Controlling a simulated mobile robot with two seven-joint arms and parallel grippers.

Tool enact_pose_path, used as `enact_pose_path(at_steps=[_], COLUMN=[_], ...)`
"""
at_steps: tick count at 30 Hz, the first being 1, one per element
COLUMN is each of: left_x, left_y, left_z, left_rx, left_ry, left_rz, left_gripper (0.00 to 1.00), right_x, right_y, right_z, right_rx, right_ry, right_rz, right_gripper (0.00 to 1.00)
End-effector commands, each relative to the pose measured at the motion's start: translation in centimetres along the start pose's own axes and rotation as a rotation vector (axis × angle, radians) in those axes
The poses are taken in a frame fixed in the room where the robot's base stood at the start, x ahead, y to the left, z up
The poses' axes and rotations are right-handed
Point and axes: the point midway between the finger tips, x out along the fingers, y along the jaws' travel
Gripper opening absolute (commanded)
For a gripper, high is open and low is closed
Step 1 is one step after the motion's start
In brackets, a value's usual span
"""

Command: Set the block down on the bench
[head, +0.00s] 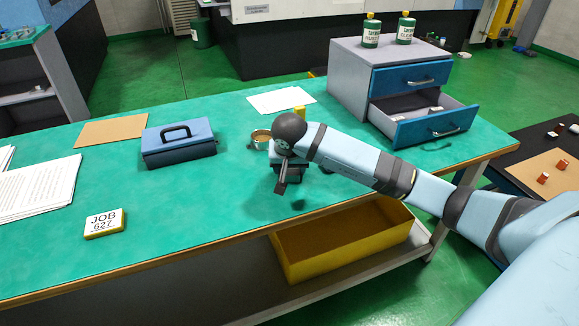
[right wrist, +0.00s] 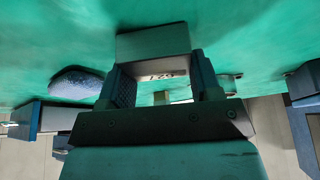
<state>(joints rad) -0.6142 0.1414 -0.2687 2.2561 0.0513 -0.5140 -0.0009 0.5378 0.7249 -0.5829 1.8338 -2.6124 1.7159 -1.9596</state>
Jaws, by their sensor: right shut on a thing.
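My right gripper (head: 285,181) is over the green bench (head: 235,225), right of the blue toolbox, its fingers pointing down. In the right wrist view its two dark fingers are shut on a grey block (right wrist: 153,44), with small dark marks on one face. The block is close to the green bench top (right wrist: 240,30); I cannot tell whether it touches. In the head view the gripper and wrist largely hide the block. A dark shadow lies on the bench just right of the gripper. My left gripper is not in view.
A blue toolbox (head: 178,147), a JOB 627 sign (head: 104,223) and papers (head: 38,189) lie left. A round tin (head: 260,138) and yellow item (head: 299,111) are close behind the gripper. A drawer unit (head: 345,88) with an open drawer stands back right. The bench's front middle is clear.

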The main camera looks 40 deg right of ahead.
Motion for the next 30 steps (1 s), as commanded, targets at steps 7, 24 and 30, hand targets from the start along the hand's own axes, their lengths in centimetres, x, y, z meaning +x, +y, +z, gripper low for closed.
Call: enact_pose_path(at_steps=[7, 24, 30], left_x=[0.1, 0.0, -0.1], left_y=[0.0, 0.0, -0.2], left_z=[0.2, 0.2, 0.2], left_rx=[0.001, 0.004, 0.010], left_ry=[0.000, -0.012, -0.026], left_rz=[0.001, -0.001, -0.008], left_gripper=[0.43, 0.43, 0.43], right_x=[0.3, -1.9, -6.3], right_y=[0.0, 0.0, 0.0], right_z=[0.1, -0.1, -0.2], right_rx=[0.000, 0.000, -0.001], right_ry=[0.000, 0.001, 0.003], right_rz=[0.001, -0.002, -0.002], right_gripper=[0.61, 0.84, 0.84])
